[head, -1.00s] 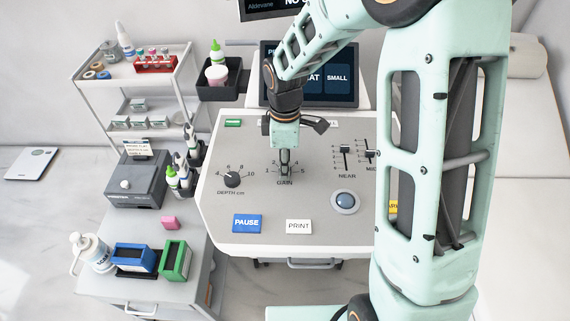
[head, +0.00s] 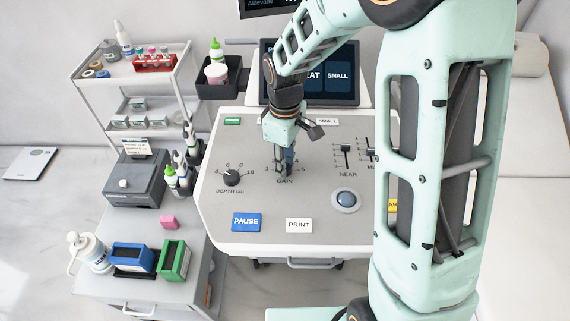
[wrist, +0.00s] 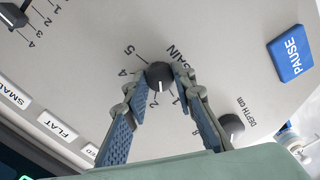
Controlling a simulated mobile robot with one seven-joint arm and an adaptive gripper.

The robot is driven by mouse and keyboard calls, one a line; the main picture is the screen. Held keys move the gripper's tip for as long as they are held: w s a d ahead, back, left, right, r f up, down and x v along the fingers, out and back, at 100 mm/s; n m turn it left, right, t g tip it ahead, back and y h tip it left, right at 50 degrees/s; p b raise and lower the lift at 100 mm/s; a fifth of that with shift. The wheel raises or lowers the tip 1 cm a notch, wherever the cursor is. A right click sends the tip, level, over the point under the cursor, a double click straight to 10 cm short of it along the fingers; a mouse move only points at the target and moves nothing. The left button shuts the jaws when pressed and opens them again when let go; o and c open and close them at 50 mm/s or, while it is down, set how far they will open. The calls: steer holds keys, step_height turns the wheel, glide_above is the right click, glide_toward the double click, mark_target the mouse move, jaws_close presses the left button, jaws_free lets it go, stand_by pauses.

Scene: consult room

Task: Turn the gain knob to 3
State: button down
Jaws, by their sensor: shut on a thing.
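The gain knob (wrist: 160,76) is small, dark and round with a white pointer line, set in the grey console panel. My gripper (wrist: 160,84) is shut on it, one blue-padded finger on each side, in the wrist view. The pointer aims close to the 2 on the printed scale. The 5, 4, 2 and 1 show around it; the 3 seems hidden behind a finger. In the head view my gripper (head: 284,170) reaches down onto the panel just above the word GAIN, and its fingers hide the knob.
The depth knob (head: 232,179) stands left of my gripper, and the near slider (head: 345,155) to the right. The blue PAUSE key (head: 247,222), white PRINT key (head: 299,225) and trackball (head: 346,200) lie in front. A screen (head: 340,85) stands behind.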

steer(key=m+b, duration=0.1)
steer(key=m, duration=0.4)
steer(key=shift+m, duration=0.3)
steer(key=m+b, duration=0.1)
steer(key=m, duration=0.4)
steer(key=shift+m, duration=0.3)
steer(key=c, duration=1.6)
jaws_free()
step_height(320, 180, up, 12)
steer(key=shift+r, duration=0.1)
